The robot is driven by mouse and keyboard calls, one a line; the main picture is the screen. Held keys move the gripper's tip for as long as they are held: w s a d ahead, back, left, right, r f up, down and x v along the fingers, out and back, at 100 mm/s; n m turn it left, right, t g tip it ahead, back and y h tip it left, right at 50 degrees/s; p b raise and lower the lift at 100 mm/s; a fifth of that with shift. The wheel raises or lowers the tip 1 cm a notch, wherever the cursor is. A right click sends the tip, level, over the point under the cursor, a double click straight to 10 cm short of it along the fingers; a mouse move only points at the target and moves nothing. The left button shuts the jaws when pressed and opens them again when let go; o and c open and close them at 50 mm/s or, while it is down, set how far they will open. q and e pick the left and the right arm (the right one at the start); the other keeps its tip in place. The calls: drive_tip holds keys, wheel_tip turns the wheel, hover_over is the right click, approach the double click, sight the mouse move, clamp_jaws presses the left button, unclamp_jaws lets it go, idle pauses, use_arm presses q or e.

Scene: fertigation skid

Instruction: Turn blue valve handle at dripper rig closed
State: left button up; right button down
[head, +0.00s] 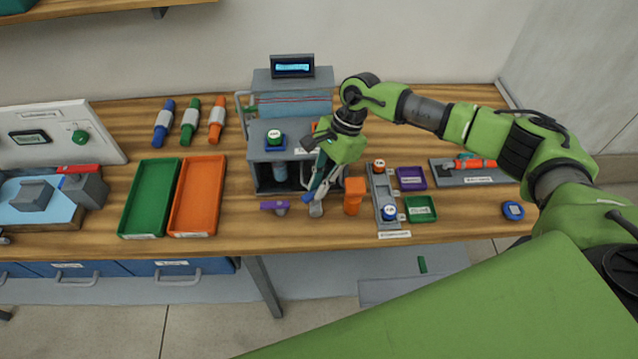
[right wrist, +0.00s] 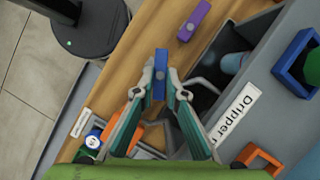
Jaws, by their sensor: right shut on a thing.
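The dripper rig (head: 262,158) is a grey box-like stand at the middle of the table, and its label (right wrist: 235,115) shows partly in the right wrist view. The blue valve handle (right wrist: 160,72) sticks out at the rig's front, between the fingertips of my right gripper (right wrist: 161,82). In the head view my right gripper (head: 317,188) points down in front of the rig and hides most of the handle. It is shut on the blue handle. How far the handle is turned is hard to tell. My left gripper is not in view.
A purple handle (head: 274,205) stands left of the blue one, an orange handle (head: 354,188) to the right. Green (head: 128,228) and orange (head: 190,228) trays lie at left. A grey holder (head: 381,205) with round-capped items and small purple and green trays are at right.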

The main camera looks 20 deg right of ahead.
drive_tip(key=m+t+b, duration=0.1)
drive_tip(key=m+b, duration=0.1)
drive_tip(key=m, duration=0.1)
drive_tip(key=shift+s+f, duration=0.1)
drive_tip(key=shift+s, duration=0.1)
drive_tip(key=shift+s+m+t+b, duration=0.1)
drive_tip(key=shift+m+t+b, duration=0.55)
drive_tip(key=shift+m, duration=0.85)
drive_tip(key=shift+r, duration=0.2)
drive_tip(key=c, duration=2)
unclamp_jaws()
drive_tip(key=shift+c, duration=0.2)
drive_tip(key=v, duration=1.2)
